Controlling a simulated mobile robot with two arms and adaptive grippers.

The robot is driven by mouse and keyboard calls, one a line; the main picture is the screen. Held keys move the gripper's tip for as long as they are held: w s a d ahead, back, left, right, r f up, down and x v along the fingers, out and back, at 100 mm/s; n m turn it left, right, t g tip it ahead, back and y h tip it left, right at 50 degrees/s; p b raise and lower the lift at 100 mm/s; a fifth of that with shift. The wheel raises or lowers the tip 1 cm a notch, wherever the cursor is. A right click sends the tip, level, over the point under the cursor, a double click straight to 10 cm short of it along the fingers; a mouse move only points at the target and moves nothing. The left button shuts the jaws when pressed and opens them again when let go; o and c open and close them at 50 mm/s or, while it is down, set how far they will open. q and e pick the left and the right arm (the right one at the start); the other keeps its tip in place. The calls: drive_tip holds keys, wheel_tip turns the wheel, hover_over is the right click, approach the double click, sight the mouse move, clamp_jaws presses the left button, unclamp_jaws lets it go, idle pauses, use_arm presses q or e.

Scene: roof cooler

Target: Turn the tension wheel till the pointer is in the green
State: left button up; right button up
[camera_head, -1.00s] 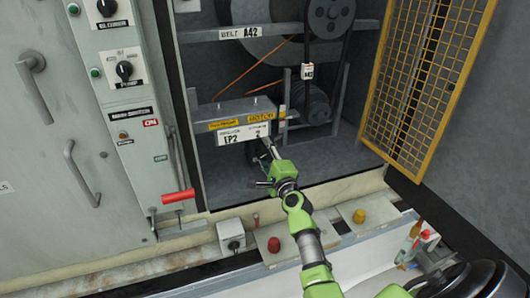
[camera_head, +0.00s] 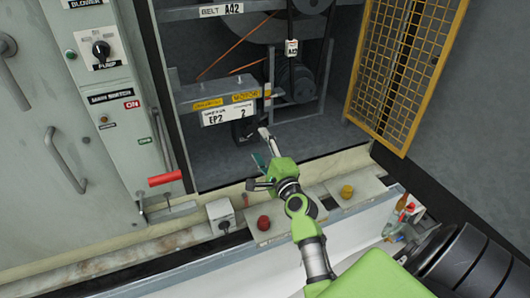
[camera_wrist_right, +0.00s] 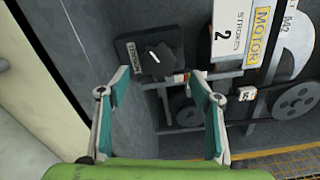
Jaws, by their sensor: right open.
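A black square block with a round knob and a white mark, lettered TENSION (camera_wrist_right: 150,52), shows in the right wrist view, ahead of my fingers and slightly left. In the head view it is a dark shape (camera_head: 245,130) under the white EP2 label (camera_head: 228,112), partly hidden by my finger. My right gripper (camera_head: 262,149) is open and empty in front of the cabinet opening. Its two teal-padded fingers (camera_wrist_right: 160,78) are spread apart below the block, seemingly not touching it. I cannot make out a green zone or a pointer scale. My left gripper is not in view.
Belt pulleys (camera_head: 299,82) stand behind the motor bracket. A yellow mesh door (camera_head: 405,70) is open at the right. A red lever (camera_head: 165,177) projects at the left.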

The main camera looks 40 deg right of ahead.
drive_tip(key=shift+v, duration=1.55)
